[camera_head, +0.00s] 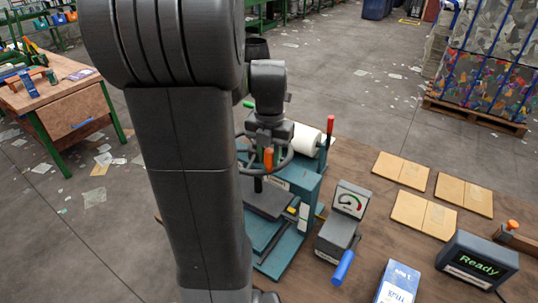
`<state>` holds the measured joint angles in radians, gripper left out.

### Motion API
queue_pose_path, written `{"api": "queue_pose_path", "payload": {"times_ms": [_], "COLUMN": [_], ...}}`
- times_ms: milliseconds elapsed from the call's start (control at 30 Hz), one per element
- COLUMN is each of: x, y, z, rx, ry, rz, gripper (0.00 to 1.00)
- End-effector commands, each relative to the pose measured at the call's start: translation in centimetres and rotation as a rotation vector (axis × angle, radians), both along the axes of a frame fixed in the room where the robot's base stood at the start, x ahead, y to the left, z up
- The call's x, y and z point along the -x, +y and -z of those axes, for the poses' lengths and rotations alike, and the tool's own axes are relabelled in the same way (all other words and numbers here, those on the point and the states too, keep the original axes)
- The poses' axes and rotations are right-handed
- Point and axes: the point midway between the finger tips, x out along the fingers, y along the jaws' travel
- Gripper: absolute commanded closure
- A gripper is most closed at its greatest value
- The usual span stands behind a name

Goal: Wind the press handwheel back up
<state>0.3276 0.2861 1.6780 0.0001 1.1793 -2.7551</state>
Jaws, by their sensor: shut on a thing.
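The teal press (303,193) stands on the brown bench, partly behind my arm. Its dark handwheel (285,160) lies flat on top, with an orange knob (268,158) in front. My gripper (268,138) points down at the handwheel from above and is shut on it. The fingertips are small here, so I cannot tell which part of the wheel they hold. Below the wheel, a dark screw runs down towards a dark plate (270,202). The left side of the press is hidden by my arm.
A gauge box (347,205) with a blue handle (343,268) stands right of the press. A white roll (305,140) and red-tipped lever (330,125) are close to the wheel. Cardboard pieces (400,170), a white-and-blue box (398,283) and a "Ready" display (478,261) lie further right.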

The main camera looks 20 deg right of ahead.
Motion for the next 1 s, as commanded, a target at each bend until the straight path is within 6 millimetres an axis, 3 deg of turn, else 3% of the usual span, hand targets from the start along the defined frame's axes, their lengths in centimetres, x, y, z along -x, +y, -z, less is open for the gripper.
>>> {"api": "queue_pose_path", "payload": {"times_ms": [300, 333, 433, 767, 1000], "x": [0.0, 0.0, 0.0, -0.1, -0.1], "y": [-0.1, -0.1, -0.1, -0.1, -0.1], "z": [-0.1, -0.1, -0.1, -0.3, -3.7], "rx": [0.003, 0.003, 0.003, 0.001, 0.004], "ry": [-0.001, -0.001, -0.002, -0.003, -0.007], "rz": [0.000, 0.000, 0.000, -0.001, 0.000], "gripper": [1.00, 0.71, 0.52, 0.51, 0.51]}}
